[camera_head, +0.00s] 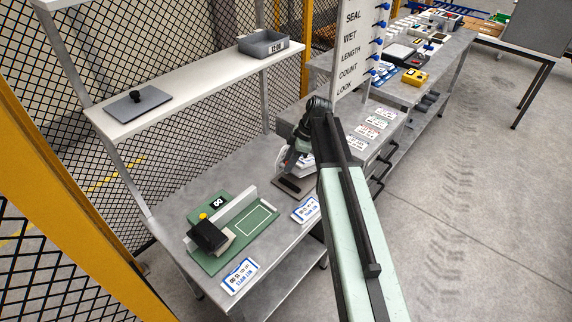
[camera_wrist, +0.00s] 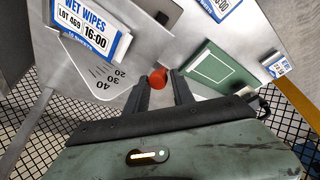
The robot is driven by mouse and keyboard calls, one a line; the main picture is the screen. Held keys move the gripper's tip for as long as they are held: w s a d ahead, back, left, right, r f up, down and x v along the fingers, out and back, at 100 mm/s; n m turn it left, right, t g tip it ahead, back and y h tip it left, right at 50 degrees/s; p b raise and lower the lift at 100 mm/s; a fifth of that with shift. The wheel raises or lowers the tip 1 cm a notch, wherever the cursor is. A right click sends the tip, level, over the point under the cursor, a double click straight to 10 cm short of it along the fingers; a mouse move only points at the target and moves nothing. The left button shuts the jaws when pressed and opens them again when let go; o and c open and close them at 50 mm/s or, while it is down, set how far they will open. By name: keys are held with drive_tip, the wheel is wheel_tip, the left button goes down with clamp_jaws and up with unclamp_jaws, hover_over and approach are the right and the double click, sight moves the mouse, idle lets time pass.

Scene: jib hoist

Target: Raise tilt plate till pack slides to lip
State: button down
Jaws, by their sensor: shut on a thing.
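My gripper (camera_wrist: 161,84) is shut on a red knob (camera_wrist: 158,75) in the wrist view; the knob shows between the fingertips. The grey tilt plate (camera_wrist: 152,30) lies beyond it, beside a scale (camera_wrist: 108,79) marked 20, 30 and 40. A pack (camera_wrist: 88,28) labelled "WET WIPES, LOT 469, 16:00" sits at upper left, apparently on the plate. I cannot read the plate's angle or see whether the pack touches a lip. In the head view my arm hides most of the tilt stand; its dark base (camera_head: 287,185) shows on the bench.
A green board (camera_head: 222,256) with a white fence and black block stands on the bench (camera_head: 178,189) at left. A shelf (camera_head: 190,92) with a grey tray (camera_head: 271,44) is above. A sign board (camera_head: 352,50) stands behind my arm.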

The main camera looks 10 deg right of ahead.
drive_tip(key=c, duration=1.2)
unclamp_jaws()
drive_tip(key=shift+w+d+f, duration=0.2)
drive_tip(key=shift+w+d, duration=0.05)
drive_tip(key=shift+d, duration=0.05)
drive_tip(key=shift+w+f, duration=0.15)
drive_tip(key=shift+a, duration=0.1)
drive_tip(key=shift+r, duration=0.45)
drive_tip(key=p+v, duration=0.7)
